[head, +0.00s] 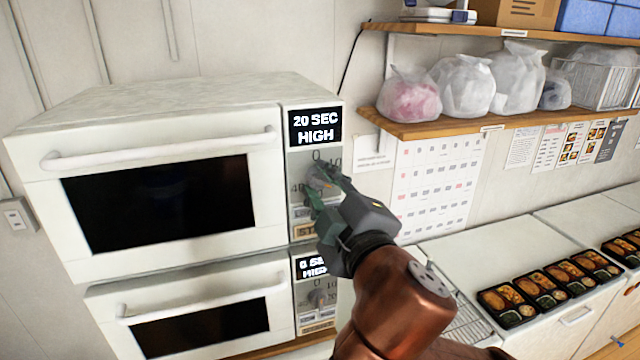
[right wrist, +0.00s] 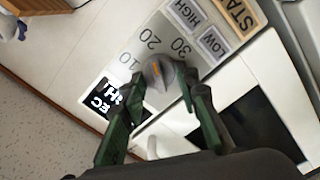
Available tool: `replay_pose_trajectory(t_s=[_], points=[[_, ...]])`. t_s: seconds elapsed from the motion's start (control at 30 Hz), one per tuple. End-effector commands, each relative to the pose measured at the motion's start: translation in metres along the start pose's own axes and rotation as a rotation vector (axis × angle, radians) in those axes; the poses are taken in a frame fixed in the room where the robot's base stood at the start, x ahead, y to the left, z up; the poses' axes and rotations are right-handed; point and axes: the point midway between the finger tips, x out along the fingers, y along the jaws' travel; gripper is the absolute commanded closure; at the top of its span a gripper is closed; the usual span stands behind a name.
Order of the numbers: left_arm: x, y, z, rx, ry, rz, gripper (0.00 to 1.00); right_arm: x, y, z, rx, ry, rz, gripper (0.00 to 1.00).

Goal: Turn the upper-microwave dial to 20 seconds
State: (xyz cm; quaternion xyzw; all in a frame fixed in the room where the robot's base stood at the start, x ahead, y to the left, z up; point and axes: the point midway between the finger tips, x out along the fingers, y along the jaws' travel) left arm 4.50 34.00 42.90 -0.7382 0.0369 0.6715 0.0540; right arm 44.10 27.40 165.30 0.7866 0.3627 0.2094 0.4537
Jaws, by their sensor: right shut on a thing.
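The upper microwave (head: 160,115) is white, and its display (head: 315,127) reads "20 SEC HIGH". Its grey dial (right wrist: 160,74) shows in the right wrist view, with an orange mark toward the upper side, where the printed 20 is. In the head view the dial is mostly hidden by my right gripper (head: 318,185). My right gripper (right wrist: 163,78) has one green finger on each side of the dial and is shut on it. My left gripper is not in view.
The lower microwave (head: 110,300) sits directly below, with its own dial (head: 318,298) close under my right gripper. A wooden shelf (head: 500,124) with bags hangs at the right. Bento trays (head: 510,305) stand on the white counter (head: 500,250).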

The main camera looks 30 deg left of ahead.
Motion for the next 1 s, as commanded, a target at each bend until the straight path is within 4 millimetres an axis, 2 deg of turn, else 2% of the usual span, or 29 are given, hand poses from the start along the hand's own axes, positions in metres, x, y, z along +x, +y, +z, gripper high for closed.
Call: replay_pose_trajectory(t_s=[0.07,0.1,0.3,0.67,0.77,1.0], points=[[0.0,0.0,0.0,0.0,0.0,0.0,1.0,0.0,-0.001,0.001,0.0,-0.001,-0.002,0.95],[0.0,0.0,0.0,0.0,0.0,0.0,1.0,0.0,-0.001,0.001,0.0,-0.001,-0.002,0.68],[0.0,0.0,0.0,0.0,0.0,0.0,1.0,0.0,-0.001,0.0,-0.001,-0.001,-0.001,0.55],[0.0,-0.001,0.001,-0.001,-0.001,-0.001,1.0,-0.005,0.0,0.0,-0.001,0.0,0.0,0.55],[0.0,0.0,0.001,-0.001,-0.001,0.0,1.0,-0.018,0.0,0.0,-0.001,0.002,0.0,0.55],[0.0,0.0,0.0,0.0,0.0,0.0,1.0,-0.068,0.0,-0.001,-0.003,0.003,0.0,0.55]])
